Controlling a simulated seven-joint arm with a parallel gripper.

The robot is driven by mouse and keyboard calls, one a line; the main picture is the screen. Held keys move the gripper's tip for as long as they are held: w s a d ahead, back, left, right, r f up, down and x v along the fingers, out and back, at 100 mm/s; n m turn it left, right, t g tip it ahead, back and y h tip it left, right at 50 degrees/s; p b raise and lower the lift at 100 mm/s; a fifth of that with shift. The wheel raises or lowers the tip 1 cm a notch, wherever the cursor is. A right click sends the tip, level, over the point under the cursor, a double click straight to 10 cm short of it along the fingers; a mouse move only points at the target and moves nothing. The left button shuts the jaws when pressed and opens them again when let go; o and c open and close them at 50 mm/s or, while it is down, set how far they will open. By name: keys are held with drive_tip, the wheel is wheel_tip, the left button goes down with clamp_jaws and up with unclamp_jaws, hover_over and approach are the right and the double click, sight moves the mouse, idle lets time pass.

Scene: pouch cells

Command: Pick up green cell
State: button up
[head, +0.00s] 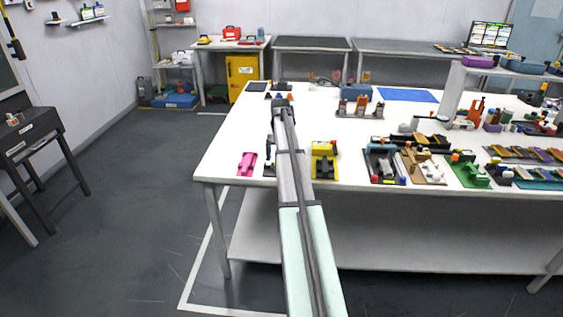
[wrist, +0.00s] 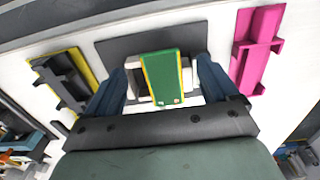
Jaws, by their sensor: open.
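The green cell (wrist: 161,80) is a flat green piece with yellow long edges. In the wrist view it sits at a pale holder on a dark grey plate (wrist: 118,47). My gripper (wrist: 162,70) is open, with one dark blue finger on each side of the cell. Gaps show between the fingers and the cell, so it is not gripped.
A pink fixture (wrist: 257,50) stands close on one side of the plate, and a yellow and black fixture (wrist: 66,80) on the other. Both stand near the front edge of the white table (head: 225,150). More fixtures fill the table's right side.

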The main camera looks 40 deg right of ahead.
drive_tip(key=shift+f, duration=1.5)
drive_tip(key=shift+f, duration=0.1)
drive_tip(key=shift+c, duration=0.5)
drive_tip(key=c, duration=1)
wheel_tip(320, 180, up, 10)
drive_tip(key=f, duration=0.1)
drive_tip(key=shift+s+d+f, duration=0.25)
drive_tip(key=shift+s+d, duration=1.85)
drive_tip(key=shift+s, duration=0.1)
drive_tip(key=shift+s+d+f, duration=0.25)
drive_tip(key=shift+s+d, duration=1.85)
drive_tip(key=shift+s, duration=0.15)
drive_tip(key=shift+s+d+f, duration=0.25)
drive_tip(key=shift+s+d, duration=1.85)
drive_tip(key=shift+s, duration=0.1)
